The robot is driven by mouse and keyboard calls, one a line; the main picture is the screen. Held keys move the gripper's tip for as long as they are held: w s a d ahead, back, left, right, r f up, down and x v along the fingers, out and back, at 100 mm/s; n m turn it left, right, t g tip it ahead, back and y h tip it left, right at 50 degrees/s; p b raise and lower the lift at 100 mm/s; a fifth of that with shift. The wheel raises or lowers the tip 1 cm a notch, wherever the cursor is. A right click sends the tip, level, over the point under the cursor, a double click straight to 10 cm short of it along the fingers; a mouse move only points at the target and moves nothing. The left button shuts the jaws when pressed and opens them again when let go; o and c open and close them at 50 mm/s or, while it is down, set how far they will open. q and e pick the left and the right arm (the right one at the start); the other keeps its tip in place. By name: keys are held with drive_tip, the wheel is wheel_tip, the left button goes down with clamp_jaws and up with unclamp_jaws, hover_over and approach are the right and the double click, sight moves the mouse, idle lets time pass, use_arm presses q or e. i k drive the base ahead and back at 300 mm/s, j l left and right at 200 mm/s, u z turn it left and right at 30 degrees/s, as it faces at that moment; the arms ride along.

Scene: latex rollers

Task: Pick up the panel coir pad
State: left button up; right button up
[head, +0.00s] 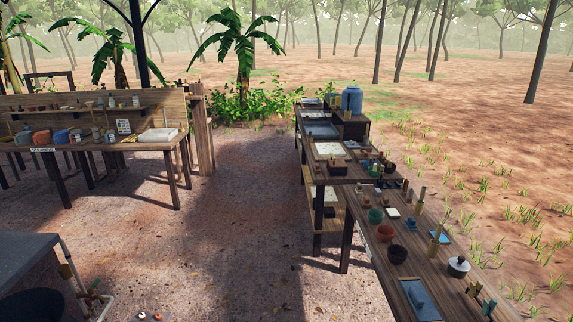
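I cannot pick out the panel coir pad with certainty; the items on the tables are small and far off. A brown block (340,168) sits farther back on the adjoining table. Neither of my grippers is in view.
A workbench (110,145) with pots and a pale slab (158,135) stands at the left. Bare ground (235,215) lies open between the tables. Trees stand behind.

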sight(365, 202)
drive_tip(key=i+j, duration=0.1)
drive_tip(key=i, duration=0.9)
drive_tip(key=i+j, duration=0.1)
drive_tip(key=i, duration=0.9)
drive_tip(key=l+z, duration=0.05)
drive_tip(key=l, duration=0.05)
